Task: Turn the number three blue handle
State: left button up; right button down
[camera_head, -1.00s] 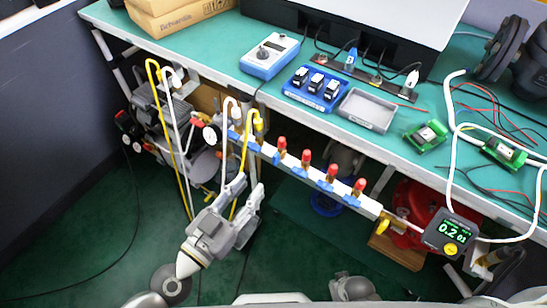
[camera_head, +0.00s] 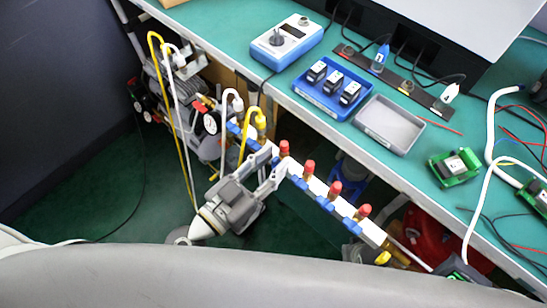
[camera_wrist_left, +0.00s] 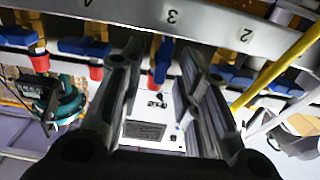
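A white manifold bar (camera_head: 342,206) with blue handles and red caps runs below the bench edge. In the left wrist view the bar (camera_wrist_left: 205,22) carries the numbers 4, 3 and 2. The number three blue handle (camera_wrist_left: 163,55) lies below its number, with a red cap (camera_wrist_left: 157,79) beneath it. My left gripper (camera_head: 272,163) is at the bar in the head view. In the wrist view its open fingers (camera_wrist_left: 162,72) stand either side of the number three handle; contact cannot be told. In the head view the gripper hides part of the bar. My right gripper is not in view.
Yellow and white hoses (camera_head: 178,120) rise left of the gripper. Neighbouring blue handles (camera_wrist_left: 84,46) sit close beside the fingers. The green bench (camera_head: 215,36) above holds a blue meter (camera_head: 287,42), a blue tray and a grey tray (camera_head: 389,124). A large grey shape covers the bottom.

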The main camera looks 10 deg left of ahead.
pick_arm(q)
grip_shut()
jog(key=shift+a+n, duration=0.1)
jog(key=shift+n, duration=0.6)
grip_release()
dwell(0.4)
jog(key=v, duration=1.2)
